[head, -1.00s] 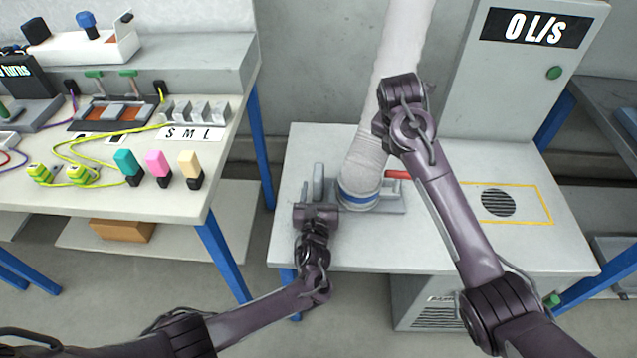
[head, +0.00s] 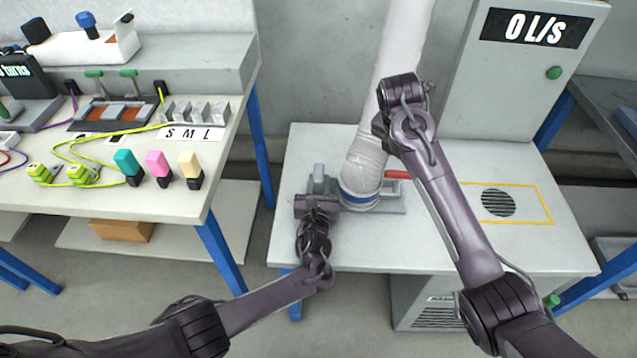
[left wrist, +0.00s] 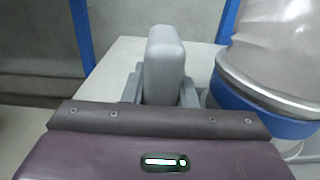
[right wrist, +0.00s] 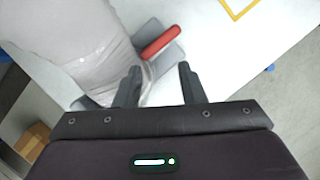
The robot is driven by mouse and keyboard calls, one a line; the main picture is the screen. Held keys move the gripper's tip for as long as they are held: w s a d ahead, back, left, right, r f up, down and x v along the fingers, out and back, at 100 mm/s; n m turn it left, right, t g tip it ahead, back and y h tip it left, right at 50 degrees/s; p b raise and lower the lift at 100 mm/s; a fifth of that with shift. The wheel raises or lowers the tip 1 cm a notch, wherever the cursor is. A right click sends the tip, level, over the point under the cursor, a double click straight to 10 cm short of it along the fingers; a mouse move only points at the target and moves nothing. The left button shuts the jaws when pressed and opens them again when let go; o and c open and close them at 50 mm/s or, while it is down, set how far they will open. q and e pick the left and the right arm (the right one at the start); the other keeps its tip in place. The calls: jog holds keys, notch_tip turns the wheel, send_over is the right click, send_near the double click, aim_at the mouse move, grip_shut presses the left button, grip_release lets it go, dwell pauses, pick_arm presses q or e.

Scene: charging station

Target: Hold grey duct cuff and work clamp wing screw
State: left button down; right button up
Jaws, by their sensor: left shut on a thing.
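The pale duct (head: 368,150) comes down to the bench and ends in a collar with a blue band (head: 360,197). A grey upright piece (head: 319,180) stands left of the collar. My left gripper (head: 316,200) is shut on it; in the left wrist view the grey piece (left wrist: 164,65) rises between the fingers (left wrist: 161,90), beside the blue band (left wrist: 262,112). A red handle (head: 398,174) sticks out right of the collar. My right gripper (right wrist: 160,84) is open and empty, with the red handle (right wrist: 160,43) beyond its fingertips.
A cabinet with a "0 L/s" display (head: 528,28) and green button stands at the back right. A round vent (head: 498,203) in a yellow outline lies on the right bench top. The left bench (head: 110,205) holds coloured plugs, cables and trays. The bench front is clear.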

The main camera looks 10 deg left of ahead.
aim_at(401, 172)
jog(key=shift+o, duration=0.2)
jog(key=shift+d, duration=0.1)
jog(key=w+d+r+m+g+y, duration=0.2)
jog(key=w+d+r+m+y, duration=0.15)
jog(key=d+m, duration=0.4)
jog(key=a+f+m+y, duration=0.1)
jog(key=f, duration=0.3)
jog(key=a+f+m+g+y, duration=0.1)
jog(key=a+f, duration=0.1)
jog(key=f, duration=0.2)
jog(key=a+f+m+y, duration=0.1)
jog(key=f, duration=0.3)
jog(key=shift+a+f+m+g, duration=0.15)
jog(key=shift+a+m+g, duration=0.15)
jog(key=shift+a+m, duration=0.1)
grip_shut()
